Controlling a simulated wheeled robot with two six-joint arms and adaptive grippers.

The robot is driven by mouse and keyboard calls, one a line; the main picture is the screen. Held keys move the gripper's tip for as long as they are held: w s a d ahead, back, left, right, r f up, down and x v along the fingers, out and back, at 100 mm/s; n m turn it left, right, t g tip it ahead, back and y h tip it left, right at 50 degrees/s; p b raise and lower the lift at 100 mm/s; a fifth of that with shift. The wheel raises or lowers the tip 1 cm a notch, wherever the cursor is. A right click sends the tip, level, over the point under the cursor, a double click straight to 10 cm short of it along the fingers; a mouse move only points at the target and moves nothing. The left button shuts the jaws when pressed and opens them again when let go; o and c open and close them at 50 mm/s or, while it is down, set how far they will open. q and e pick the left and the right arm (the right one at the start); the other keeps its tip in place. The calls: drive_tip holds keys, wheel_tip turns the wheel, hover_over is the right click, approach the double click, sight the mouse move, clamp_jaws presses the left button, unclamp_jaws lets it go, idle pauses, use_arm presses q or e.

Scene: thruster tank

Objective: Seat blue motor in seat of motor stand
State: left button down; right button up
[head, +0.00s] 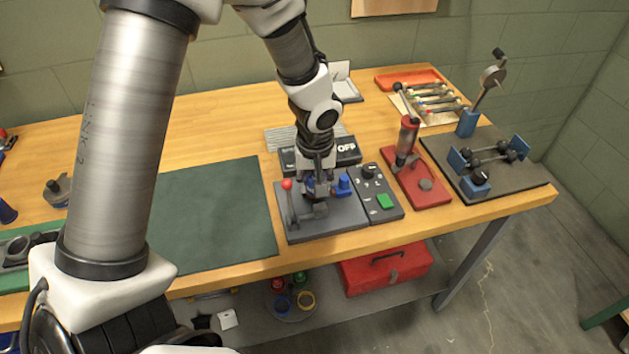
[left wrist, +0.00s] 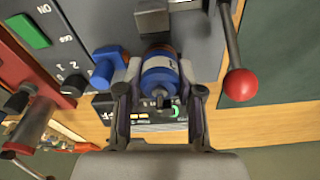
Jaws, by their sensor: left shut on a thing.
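The blue motor (left wrist: 158,76), a short cylinder with a copper-coloured band, sits between the fingers of my left gripper (left wrist: 160,100) in the left wrist view. In the head view my left gripper (head: 316,180) points down over the grey motor stand (head: 330,222) and is shut on the motor, which is mostly hidden there. The stand carries a red-ball lever (head: 287,186), a blue knob (head: 343,185) and a grey block (left wrist: 152,18) beside the motor. Whether the motor touches its seat cannot be told. My right gripper is not in view.
A dark control box (head: 378,196) with a green button stands right of the stand, with an OFF display (head: 345,150) behind. A red fixture (head: 418,180) is farther right. The green mat (head: 215,220) at left is clear.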

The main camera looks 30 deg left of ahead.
use_arm(q)
drive_tip(key=shift+s+f+b, duration=0.4)
drive_tip(key=shift+s+f, duration=0.25)
drive_tip(key=shift+f, duration=0.25)
drive_tip(key=c, duration=0.8)
unclamp_jaws()
drive_tip(key=shift+o, duration=1)
drive_tip(key=shift+w+d+f, duration=0.15)
drive_tip(key=shift+w+f, duration=0.05)
drive_tip(key=shift+w, duration=0.1)
drive_tip(key=shift+w+f, duration=0.1)
drive_tip(key=shift+w, duration=0.2)
drive_tip(key=shift+s+r, duration=0.1)
drive_tip(key=shift+r, duration=0.15)
drive_tip(key=shift+r, duration=0.15)
